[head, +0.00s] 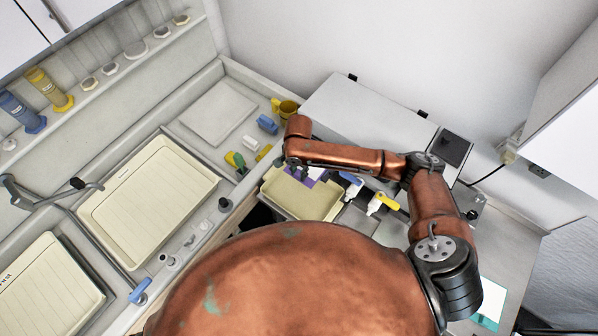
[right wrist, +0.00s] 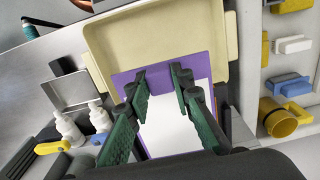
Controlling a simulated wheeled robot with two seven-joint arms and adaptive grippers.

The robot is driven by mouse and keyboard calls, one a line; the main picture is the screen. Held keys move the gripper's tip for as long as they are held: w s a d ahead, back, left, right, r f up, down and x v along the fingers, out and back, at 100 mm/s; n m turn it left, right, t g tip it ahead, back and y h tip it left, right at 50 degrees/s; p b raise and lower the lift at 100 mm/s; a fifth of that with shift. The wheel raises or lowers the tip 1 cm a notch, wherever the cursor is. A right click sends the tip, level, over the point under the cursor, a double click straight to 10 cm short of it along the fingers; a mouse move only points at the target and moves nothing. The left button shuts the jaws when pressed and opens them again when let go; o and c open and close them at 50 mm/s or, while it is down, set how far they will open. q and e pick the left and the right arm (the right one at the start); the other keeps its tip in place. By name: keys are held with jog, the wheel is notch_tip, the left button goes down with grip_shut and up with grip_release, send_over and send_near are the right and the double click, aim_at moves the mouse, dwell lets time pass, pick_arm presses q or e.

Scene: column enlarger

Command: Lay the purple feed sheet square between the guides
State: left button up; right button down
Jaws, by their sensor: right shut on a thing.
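The purple feed sheet (right wrist: 205,66) has a white middle and shows under and between my right fingers in the right wrist view. Part of it lies over the cream tray (right wrist: 180,30). In the head view only a small purple patch (head: 318,174) shows beside my right gripper (head: 297,168), above the cream tray (head: 310,202). My right gripper (right wrist: 160,75) has green-padded fingers and is shut on the sheet. The fingers hide part of the sheet, and I cannot make out the guides. My left gripper is not in view.
Two white bottles, one with a blue top (head: 351,186) and one with a yellow top (head: 380,202), stand close right of the tray. A yellow mug (head: 287,109) and blue block (head: 267,124) are behind it. A large cream tray (head: 150,200) lies left.

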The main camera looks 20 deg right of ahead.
jog(key=shift+f, duration=0.35)
dwell(0.3)
jog(key=c, duration=1.6)
grip_release()
jog(key=shift+r, duration=0.1)
jog(key=shift+r, duration=3.85)
jog(key=shift+r, duration=0.15)
jog(key=shift+r, duration=5.9)
